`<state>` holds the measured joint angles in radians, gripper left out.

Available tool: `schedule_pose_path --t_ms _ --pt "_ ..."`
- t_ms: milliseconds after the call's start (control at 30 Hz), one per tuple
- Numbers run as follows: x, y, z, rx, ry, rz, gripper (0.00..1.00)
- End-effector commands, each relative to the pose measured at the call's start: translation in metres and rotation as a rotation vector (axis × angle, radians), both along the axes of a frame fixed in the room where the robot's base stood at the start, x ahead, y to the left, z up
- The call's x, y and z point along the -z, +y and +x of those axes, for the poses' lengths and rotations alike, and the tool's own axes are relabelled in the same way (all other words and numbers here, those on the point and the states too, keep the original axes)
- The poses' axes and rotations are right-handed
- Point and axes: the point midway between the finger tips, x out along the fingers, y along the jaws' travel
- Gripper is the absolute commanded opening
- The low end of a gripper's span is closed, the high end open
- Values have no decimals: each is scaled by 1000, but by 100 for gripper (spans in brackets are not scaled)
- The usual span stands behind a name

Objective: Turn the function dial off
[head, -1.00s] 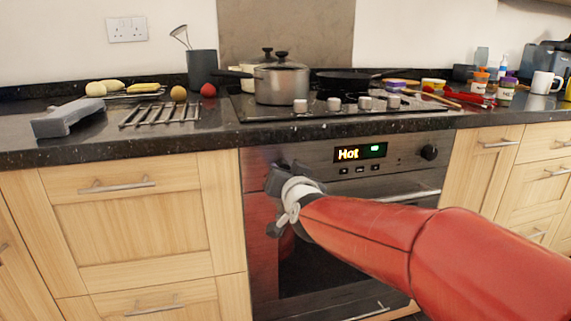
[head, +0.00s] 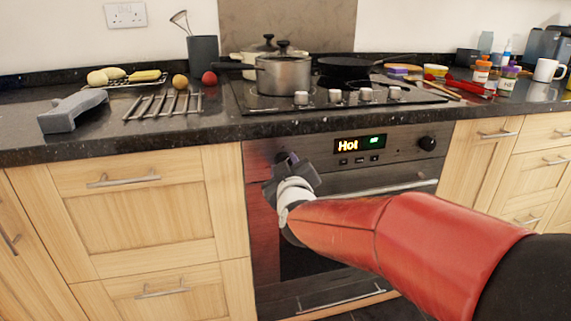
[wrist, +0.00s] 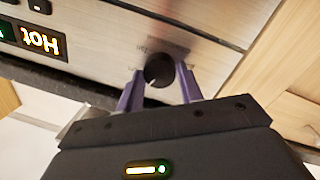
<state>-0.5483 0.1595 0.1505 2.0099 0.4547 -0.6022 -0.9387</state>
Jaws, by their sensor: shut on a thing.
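The function dial (wrist: 158,70) is a dark round knob on the oven's steel panel, to the left of the display in the head view. In the head view my gripper (head: 287,160) covers it. In the wrist view my purple fingers (wrist: 160,88) stand on either side of the dial, shut on it. The oven display (head: 360,145) reads "Hot" and has a green light; it also shows upside down in the wrist view (wrist: 35,40). I cannot read the dial's marks.
Another black dial (head: 427,143) sits at the panel's right. The oven handle (head: 400,187) runs below the panel. Pots (head: 284,75) and a pan stand on the hob above. A grey object (head: 72,110) and a wire rack (head: 163,105) lie on the left counter.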

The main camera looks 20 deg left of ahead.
Motion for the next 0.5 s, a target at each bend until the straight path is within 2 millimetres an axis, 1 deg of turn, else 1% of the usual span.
schedule_pose_path --t_ms 200,500 --pt "2 1 -1 -2 -95 -161 14" --pt "3 0 0 -1 -190 -317 14"
